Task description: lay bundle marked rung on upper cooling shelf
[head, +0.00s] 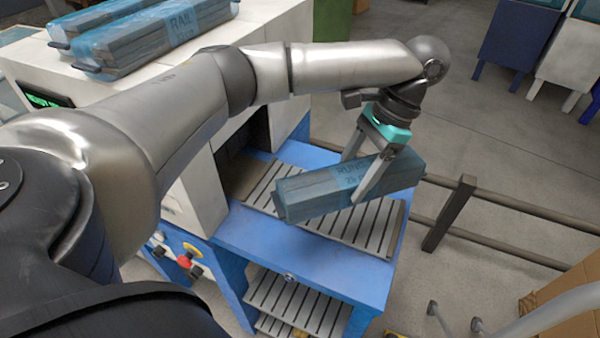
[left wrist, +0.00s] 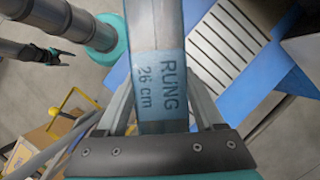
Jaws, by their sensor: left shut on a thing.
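The bundle marked rung (head: 320,191) is a long grey block in blue wrap. Its blue label, reading "RUNG 26 cm", faces the left wrist view (left wrist: 158,85). My left gripper (head: 362,178) is shut on the bundle near its middle and holds it over the slatted top of the blue table. Whether the bundle touches the slats I cannot tell. The upper slatted shelf (head: 372,231) lies under the bundle, and part of it is hidden by it. A lower slatted shelf (head: 300,298) shows beneath. My right gripper shows in the left wrist view (left wrist: 52,57), away from the bundle.
Bundles marked rail (head: 150,40) lie on the white machine at the upper left. A red button (head: 184,261) is on the blue frame's front. A dark rail with a post (head: 449,213) runs right of the table. A cardboard box (head: 570,300) stands at lower right.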

